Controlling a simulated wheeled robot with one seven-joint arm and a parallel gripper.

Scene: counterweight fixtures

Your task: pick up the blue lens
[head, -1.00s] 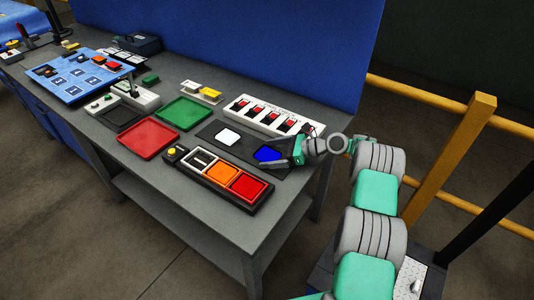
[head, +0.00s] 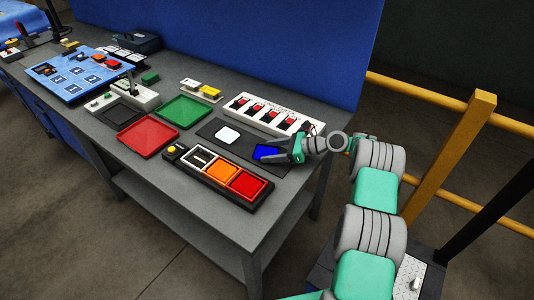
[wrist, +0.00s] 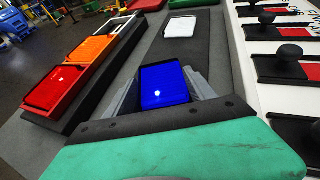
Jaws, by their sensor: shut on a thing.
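The blue lens (wrist: 164,86) is a glossy blue square plate. In the wrist view it sits between the two fingers of my gripper (wrist: 165,92), which is shut on it. In the head view the blue lens (head: 264,153) shows at the right end of the dark mat (head: 243,146), partly covered by my gripper (head: 282,152). I cannot tell whether the lens is clear of the mat.
A white square (head: 227,134) lies on the same mat. A black fixture in front holds an orange lens (head: 222,171) and a red lens (head: 247,184). A white switch panel (head: 265,116) stands behind. Red (head: 147,137) and green (head: 185,111) trays lie left.

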